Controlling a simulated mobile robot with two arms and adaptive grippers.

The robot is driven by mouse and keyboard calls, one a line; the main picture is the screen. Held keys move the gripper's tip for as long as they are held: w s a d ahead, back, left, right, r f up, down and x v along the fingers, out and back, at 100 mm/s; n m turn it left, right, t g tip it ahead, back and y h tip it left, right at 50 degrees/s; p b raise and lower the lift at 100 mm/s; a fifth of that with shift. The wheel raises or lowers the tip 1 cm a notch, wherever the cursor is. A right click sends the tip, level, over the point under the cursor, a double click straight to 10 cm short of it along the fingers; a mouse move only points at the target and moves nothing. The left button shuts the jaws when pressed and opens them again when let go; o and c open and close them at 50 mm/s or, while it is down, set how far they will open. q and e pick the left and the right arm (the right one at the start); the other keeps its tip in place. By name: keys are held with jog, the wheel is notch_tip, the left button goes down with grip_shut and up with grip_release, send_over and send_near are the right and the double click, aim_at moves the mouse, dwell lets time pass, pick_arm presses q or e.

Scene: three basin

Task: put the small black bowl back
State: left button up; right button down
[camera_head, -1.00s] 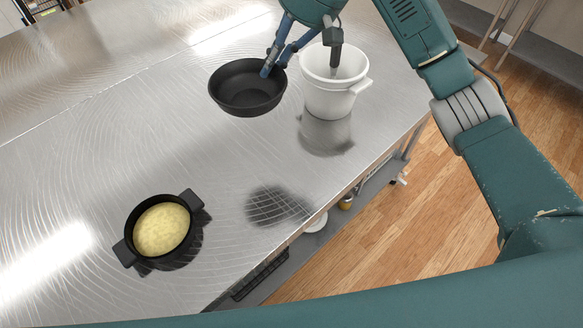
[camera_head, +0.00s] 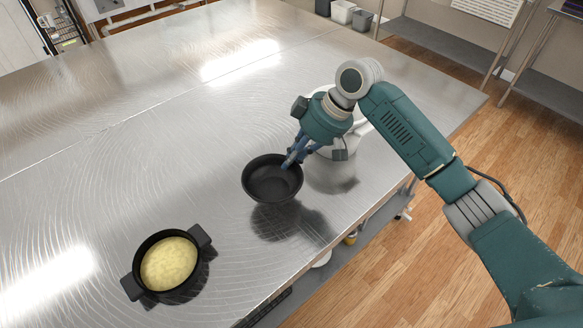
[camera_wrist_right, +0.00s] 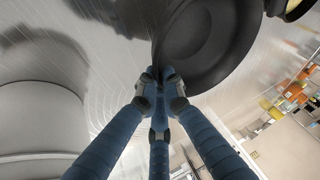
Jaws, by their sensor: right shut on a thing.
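The small black bowl (camera_head: 268,184) is near the middle of the head view, a little above the metal table, with its dark reflection just below it. My right gripper (camera_head: 290,163) is shut on the bowl's rim at its right side. In the right wrist view the fingers (camera_wrist_right: 160,84) meet at the edge of the bowl (camera_wrist_right: 205,45), which fills the upper middle. My left gripper is not in view.
A white pot (camera_head: 346,148) stands on the table (camera_head: 130,170), partly hidden behind my right gripper. A black two-handled pot (camera_head: 143,289) with yellow contents stands at the lower left. The table's right edge runs close by; its far left is clear.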

aim_at(293, 169)
jog(key=shift+f+p, duration=0.3)
jog(key=shift+f, duration=1.7)
jog(key=c, duration=1.9)
grip_release()
jog(key=shift+f, duration=0.15)
jog(key=shift+d+r, duration=0.2)
jog(key=shift+r, duration=0.2)
jog(key=b+v, duration=0.2)
jog(key=v, duration=0.9)
jog(key=shift+s+d+r, duration=0.1)
jog(key=shift+r, duration=0.05)
